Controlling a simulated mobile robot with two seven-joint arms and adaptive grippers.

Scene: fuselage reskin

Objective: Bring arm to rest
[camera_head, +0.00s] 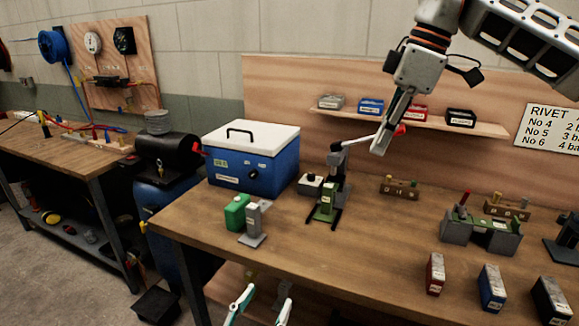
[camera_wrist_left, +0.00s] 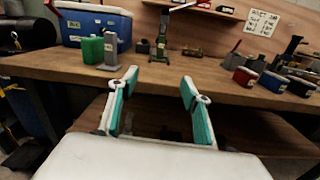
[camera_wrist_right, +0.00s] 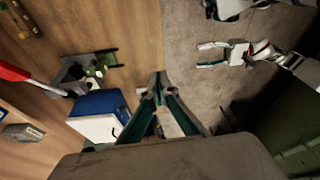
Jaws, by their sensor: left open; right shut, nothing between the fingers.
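My left gripper (camera_head: 262,294) is at the bottom of the head view, low in front of the bench edge. Its teal-lined fingers stand apart and empty in the left wrist view (camera_wrist_left: 158,88). My right arm comes in from the top right of the head view. My right gripper (camera_head: 379,150) points down above the bench, by the lever of the bench press (camera_head: 328,190). In the right wrist view its fingertips (camera_wrist_right: 158,80) meet with nothing between them. The lever's red knob (camera_wrist_right: 14,72) is to the left there, apart from the fingertips. In the head view the gripper partly overlaps the lever end.
A blue box with white lid (camera_head: 245,170), a green block (camera_head: 236,212) and a grey stand (camera_head: 253,224) are left of the press. A shelf (camera_head: 435,124) with small bins is behind. Red (camera_head: 435,274), blue (camera_head: 491,289) and black (camera_head: 550,301) bins line the right front.

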